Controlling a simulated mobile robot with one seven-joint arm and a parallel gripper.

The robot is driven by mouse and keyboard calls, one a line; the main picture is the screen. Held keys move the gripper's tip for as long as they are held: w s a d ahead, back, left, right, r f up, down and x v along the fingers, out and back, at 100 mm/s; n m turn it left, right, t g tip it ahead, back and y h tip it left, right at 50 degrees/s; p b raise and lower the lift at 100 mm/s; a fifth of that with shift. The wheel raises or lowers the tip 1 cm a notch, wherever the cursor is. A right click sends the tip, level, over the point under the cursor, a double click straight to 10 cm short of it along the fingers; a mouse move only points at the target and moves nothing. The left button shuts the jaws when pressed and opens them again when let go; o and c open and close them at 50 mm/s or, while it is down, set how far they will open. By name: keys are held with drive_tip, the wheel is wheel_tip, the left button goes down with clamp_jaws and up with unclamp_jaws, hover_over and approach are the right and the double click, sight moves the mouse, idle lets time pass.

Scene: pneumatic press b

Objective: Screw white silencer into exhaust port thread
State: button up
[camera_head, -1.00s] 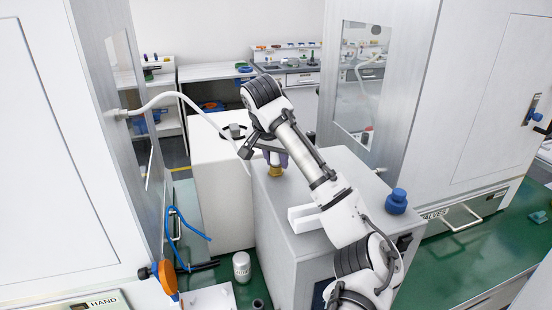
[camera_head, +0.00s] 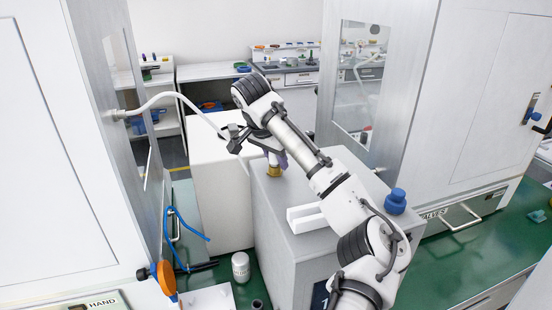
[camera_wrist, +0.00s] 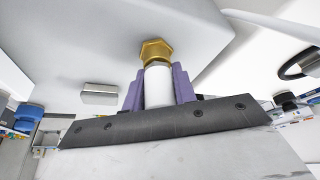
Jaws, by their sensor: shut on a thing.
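The white silencer (camera_wrist: 158,86) is a short white cylinder between my two purple fingers in the wrist view. My gripper (camera_wrist: 158,88) is shut on it. A brass hex fitting (camera_wrist: 155,50) stands directly at the silencer's far end, against the grey top of a box. The silencer and fitting look in line and touching, but the thread itself is hidden. In the head view the brass fitting (camera_head: 273,171) is at the back left of the grey box top, with my gripper (camera_head: 278,158) just above it. The silencer is mostly hidden there by my fingers.
A pale hose (camera_head: 178,95) runs from the left cabinet towards my wrist. A white cylinder (camera_head: 241,267) and blue tubing (camera_head: 186,225) are at lower left.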

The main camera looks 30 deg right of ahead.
drive_tip(key=shift+s, duration=0.1)
drive_tip(key=shift+f+m+g, duration=0.1)
drive_tip(key=shift+m+g, duration=0.2)
drive_tip(key=shift+m, duration=0.6)
drive_tip(key=shift+s+m+g, duration=0.1)
drive_tip(key=shift+m+g, duration=0.2)
drive_tip(key=shift+m, duration=0.5)
drive_tip(key=o, duration=0.5)
drive_tip(key=shift+o, duration=0.2)
